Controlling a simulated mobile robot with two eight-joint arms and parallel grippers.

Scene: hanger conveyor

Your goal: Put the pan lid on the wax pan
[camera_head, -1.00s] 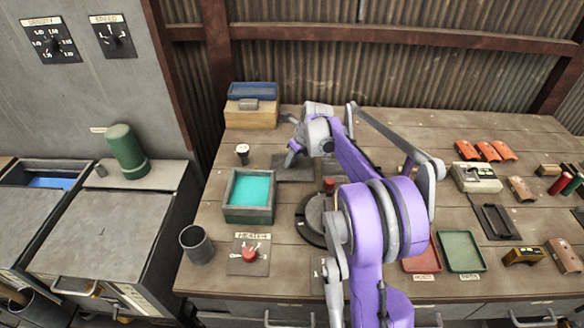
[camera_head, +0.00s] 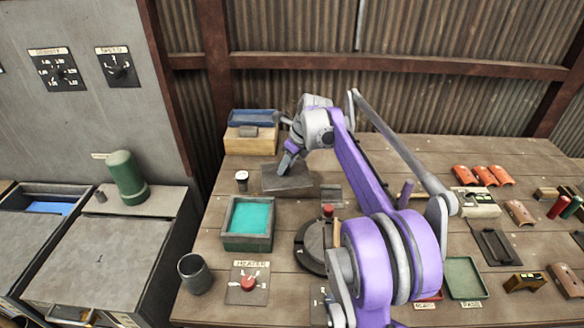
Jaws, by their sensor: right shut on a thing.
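The wax pan (camera_head: 234,243) is a square grey-green pan filled with turquoise wax, on the left part of the bench. The pan lid (camera_head: 292,183) is a flat dark grey plate behind and to the right of the pan. My right gripper (camera_head: 285,165) is shut on the lid's upper side, and its fingertips are partly hidden. The lid seems raised a little above the bench, apart from the pan. My left gripper is out of view.
A heater panel with a red knob (camera_head: 249,283) lies in front of the pan, with a grey cup (camera_head: 194,273) to its left. A small white-topped jar (camera_head: 241,180) stands behind the pan. A round dark turntable (camera_head: 311,247) is right of it.

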